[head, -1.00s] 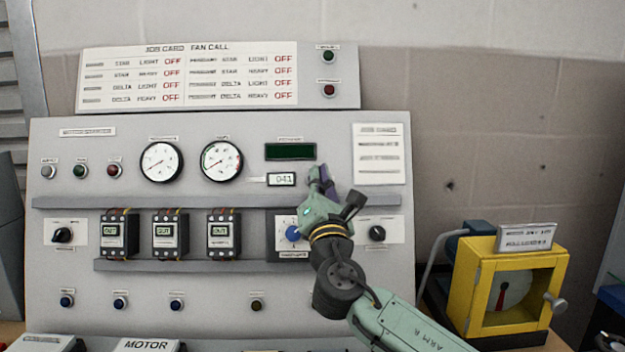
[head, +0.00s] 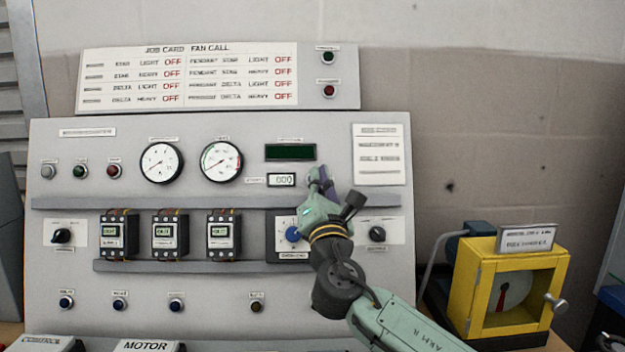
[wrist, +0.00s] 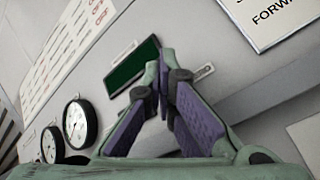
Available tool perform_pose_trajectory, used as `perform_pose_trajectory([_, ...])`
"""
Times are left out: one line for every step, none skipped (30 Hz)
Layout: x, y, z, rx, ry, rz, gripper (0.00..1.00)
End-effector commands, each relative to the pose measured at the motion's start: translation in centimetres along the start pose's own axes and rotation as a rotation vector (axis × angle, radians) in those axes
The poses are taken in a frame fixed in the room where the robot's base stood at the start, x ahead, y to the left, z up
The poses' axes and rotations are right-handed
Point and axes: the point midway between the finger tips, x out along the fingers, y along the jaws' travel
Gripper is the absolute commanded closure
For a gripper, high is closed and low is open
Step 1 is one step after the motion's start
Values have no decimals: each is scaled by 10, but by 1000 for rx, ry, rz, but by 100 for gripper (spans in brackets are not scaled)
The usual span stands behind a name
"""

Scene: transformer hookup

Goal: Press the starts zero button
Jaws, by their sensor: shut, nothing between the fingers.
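The starts counter (head: 281,180) is a small white-framed window on the grey panel, below the dark green display (head: 290,152). It appears to read 000. My gripper (head: 319,174) is shut and empty, its fingertips just right of the counter at the panel face. No zero button shows; the spot at my fingertips is hidden by them. In the wrist view my closed fingertips (wrist: 165,62) lie beside the right end of the green display (wrist: 134,68), with a small label (wrist: 203,72) to their right. I cannot tell whether the tips touch the panel.
A ledge (head: 180,203) runs across the panel below the gauges. A blue knob (head: 292,233) sits under my gripper, and a dark selector (head: 377,233) is to its right. A yellow box (head: 510,290) stands at the lower right. The wall on the right is bare.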

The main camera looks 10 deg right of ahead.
Motion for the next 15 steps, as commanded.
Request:
perform_pose_trajectory([-2, 1, 2, 0, 0, -1, 100])
perform_pose_trajectory([-3, 1, 2, 0, 0, -1, 100])
perform_pose_trajectory([-4, 2, 4, 0, -1, -1, 100])
perform_pose_trajectory([-6, 4, 4, -1, -1, -1, 100])
perform_pose_trajectory([-7, 4, 5, -1, -1, 0, 100])
perform_pose_trajectory([-8, 6, 6, -1, 0, 0, 100])
perform_pose_trajectory([-9, 6, 6, -1, 0, 0, 100])
perform_pose_trajectory([-9, 6, 6, -1, 0, 0, 100])
perform_pose_trajectory([-10, 6, 6, 0, 0, 0, 100])
perform_pose_trajectory([-10, 6, 6, 0, 0, 0, 100])
perform_pose_trajectory([-9, 6, 6, 0, 0, 0, 100])
perform_pose_trajectory([-9, 6, 6, 0, 0, 0, 100])
perform_pose_trajectory([-9, 6, 6, 0, 0, 0, 100])
perform_pose_trajectory([-9, 6, 6, 0, 0, 0, 100])
perform_pose_trajectory([-9, 6, 6, 0, 0, 0, 100])
